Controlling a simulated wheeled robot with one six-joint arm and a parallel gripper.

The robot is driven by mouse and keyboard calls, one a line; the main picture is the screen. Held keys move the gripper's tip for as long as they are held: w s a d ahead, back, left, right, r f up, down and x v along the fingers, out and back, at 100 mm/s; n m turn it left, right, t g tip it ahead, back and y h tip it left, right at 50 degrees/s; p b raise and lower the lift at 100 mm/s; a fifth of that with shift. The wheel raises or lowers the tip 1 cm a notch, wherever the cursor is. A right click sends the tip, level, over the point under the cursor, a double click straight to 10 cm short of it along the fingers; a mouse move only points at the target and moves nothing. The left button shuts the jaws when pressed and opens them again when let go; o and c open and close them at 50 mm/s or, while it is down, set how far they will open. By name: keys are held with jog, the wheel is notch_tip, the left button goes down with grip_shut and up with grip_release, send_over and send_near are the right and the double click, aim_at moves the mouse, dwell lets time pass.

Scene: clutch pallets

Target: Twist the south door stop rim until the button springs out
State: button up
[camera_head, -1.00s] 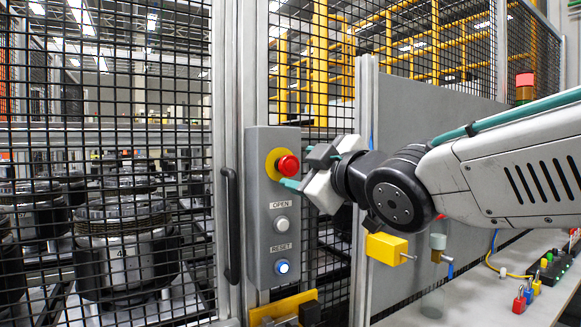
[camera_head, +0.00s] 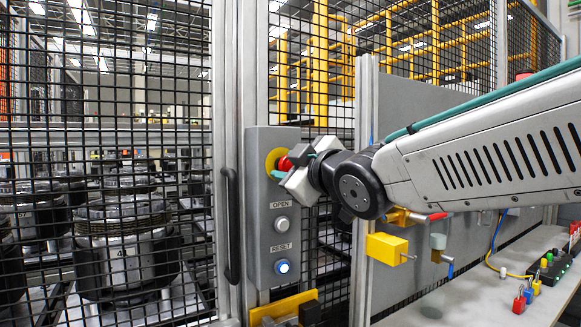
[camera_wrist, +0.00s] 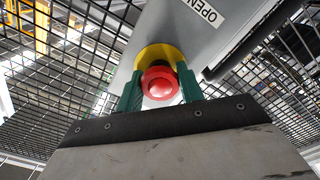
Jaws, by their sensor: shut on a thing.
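The red door stop button (camera_head: 285,165) sits on a yellow disc (camera_head: 272,158) at the top of a grey control box (camera_head: 262,225). In the wrist view the red button (camera_wrist: 159,84) lies between the two green fingers of my gripper (camera_wrist: 160,92), with the yellow disc (camera_wrist: 157,53) behind it. My gripper is shut on the button's rim from both sides. In the head view my gripper (camera_head: 282,170) hides part of the button. I cannot tell from these frames whether the button is in or out.
Below the button are a white OPEN button (camera_head: 281,224) and a lit blue RESET button (camera_head: 282,267). A black door handle (camera_head: 231,225) stands left of the box. Mesh fencing surrounds it. A yellow block (camera_head: 386,248) and a shelf with padlocks (camera_head: 519,304) are at the right.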

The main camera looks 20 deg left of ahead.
jog(key=shift+m, duration=0.3)
jog(key=m, duration=0.3)
jog(key=shift+f+m, duration=0.1)
jog(key=shift+m, duration=1.9)
